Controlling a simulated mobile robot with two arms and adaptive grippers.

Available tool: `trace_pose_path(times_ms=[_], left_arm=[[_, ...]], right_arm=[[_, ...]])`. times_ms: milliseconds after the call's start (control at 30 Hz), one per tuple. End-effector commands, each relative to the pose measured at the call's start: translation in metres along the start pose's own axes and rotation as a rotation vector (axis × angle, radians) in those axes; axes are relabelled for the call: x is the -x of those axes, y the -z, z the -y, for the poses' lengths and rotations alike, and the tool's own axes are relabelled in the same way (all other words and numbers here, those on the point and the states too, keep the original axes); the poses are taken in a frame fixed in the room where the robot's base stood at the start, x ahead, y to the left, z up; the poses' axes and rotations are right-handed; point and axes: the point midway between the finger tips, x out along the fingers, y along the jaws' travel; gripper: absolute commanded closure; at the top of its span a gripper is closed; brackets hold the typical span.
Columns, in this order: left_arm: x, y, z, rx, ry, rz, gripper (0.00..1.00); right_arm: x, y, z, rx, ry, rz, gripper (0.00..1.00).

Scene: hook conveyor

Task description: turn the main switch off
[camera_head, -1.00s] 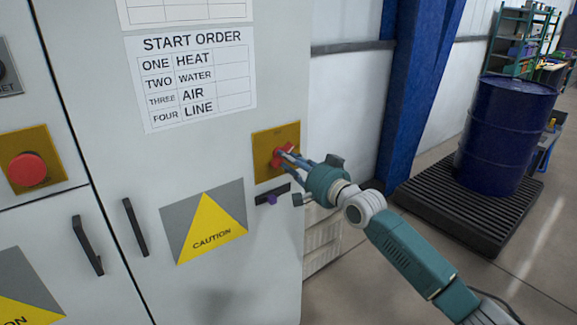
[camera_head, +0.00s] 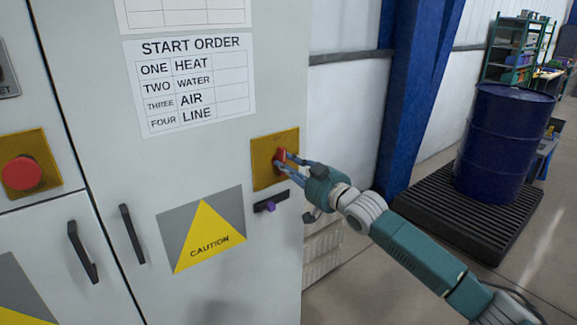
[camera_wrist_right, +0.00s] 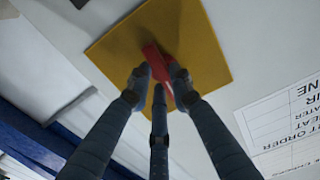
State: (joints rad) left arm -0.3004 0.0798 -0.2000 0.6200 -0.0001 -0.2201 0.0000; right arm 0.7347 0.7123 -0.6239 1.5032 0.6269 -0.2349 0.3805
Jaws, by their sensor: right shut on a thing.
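The main switch is a red handle (camera_head: 281,155) on a yellow plate (camera_head: 262,172) at the right side of the grey cabinet door. My right gripper (camera_head: 285,163) reaches it from the right, with its fingers closed around the handle. In the right wrist view the red handle (camera_wrist_right: 153,60) sits between the dark fingertips (camera_wrist_right: 157,84), in front of the yellow plate (camera_wrist_right: 201,45). The fingers cover part of the handle. In the head view the handle stands nearly upright. My left gripper is not in view.
A black latch with a purple knob (camera_head: 268,206) is just below the switch plate. A red push button (camera_head: 21,173) and black door handles (camera_head: 132,234) are to the left. A blue drum (camera_head: 503,142) stands on a black pallet (camera_head: 425,205) at right, with open floor in front.

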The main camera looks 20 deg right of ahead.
Motion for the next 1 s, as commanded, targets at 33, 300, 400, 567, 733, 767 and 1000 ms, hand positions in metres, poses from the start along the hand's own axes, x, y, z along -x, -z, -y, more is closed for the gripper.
trace_pose_path(times_ms=[33, 300, 400, 567, 733, 767, 1000], left_arm=[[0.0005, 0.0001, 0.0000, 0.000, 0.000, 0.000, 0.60], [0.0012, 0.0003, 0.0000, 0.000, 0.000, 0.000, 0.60], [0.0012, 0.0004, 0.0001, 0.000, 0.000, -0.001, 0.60], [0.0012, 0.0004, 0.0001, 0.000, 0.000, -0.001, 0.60], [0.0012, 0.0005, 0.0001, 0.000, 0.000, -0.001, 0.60], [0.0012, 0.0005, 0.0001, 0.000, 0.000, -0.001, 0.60], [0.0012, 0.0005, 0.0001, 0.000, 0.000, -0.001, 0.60]], right_arm=[[0.0002, -0.0003, -0.0007, 0.022, -0.001, 0.002, 1.00], [0.0002, -0.0004, -0.0008, 0.088, -0.001, 0.002, 1.00], [0.0002, -0.0006, -0.0007, 0.096, -0.001, 0.002, 1.00], [0.0002, -0.0007, -0.0007, 0.099, -0.001, 0.002, 1.00], [0.0002, -0.0007, -0.0007, 0.099, -0.001, 0.002, 1.00], [0.0002, -0.0007, -0.0007, 0.099, -0.001, 0.002, 1.00], [0.0001, -0.0002, -0.0004, 0.096, -0.001, 0.001, 0.60]])
